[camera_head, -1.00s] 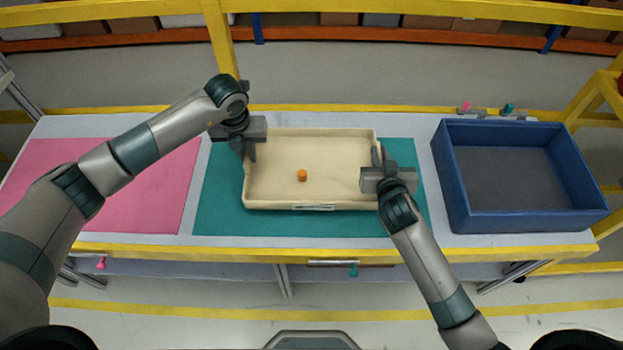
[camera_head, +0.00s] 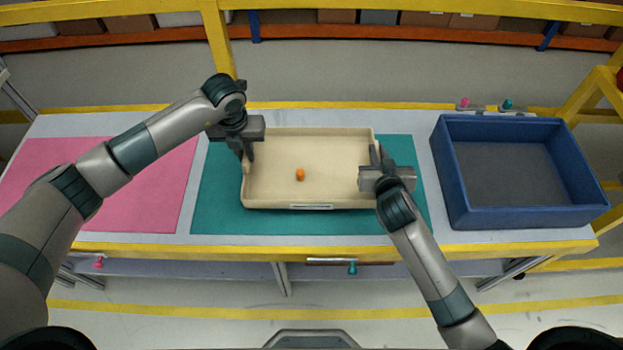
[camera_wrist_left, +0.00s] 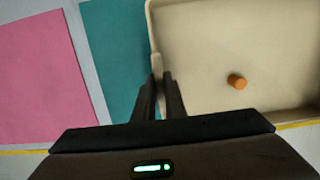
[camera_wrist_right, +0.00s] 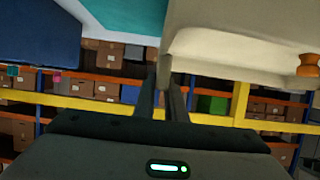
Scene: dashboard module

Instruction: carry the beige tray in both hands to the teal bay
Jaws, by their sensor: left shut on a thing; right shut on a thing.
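The beige tray (camera_head: 270,190) is over the teal bay (camera_head: 215,210); whether it touches the bay I cannot tell. A small orange object (camera_head: 300,175) is inside the tray, near its middle; it also shows in the left wrist view (camera_wrist_left: 237,81). My left gripper (camera_head: 248,152) is shut on the tray's left wall, seen between the fingers in the left wrist view (camera_wrist_left: 160,82). My right gripper (camera_head: 377,160) is shut on the tray's right wall, which shows in the right wrist view (camera_wrist_right: 166,70).
A pink bay (camera_head: 140,200) lies left of the teal one. A deep, empty blue bin (camera_head: 450,185) stands on the right of the table. Small pink and teal pegs (camera_head: 507,104) are behind it. A yellow rail (camera_head: 350,253) runs along the front edge.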

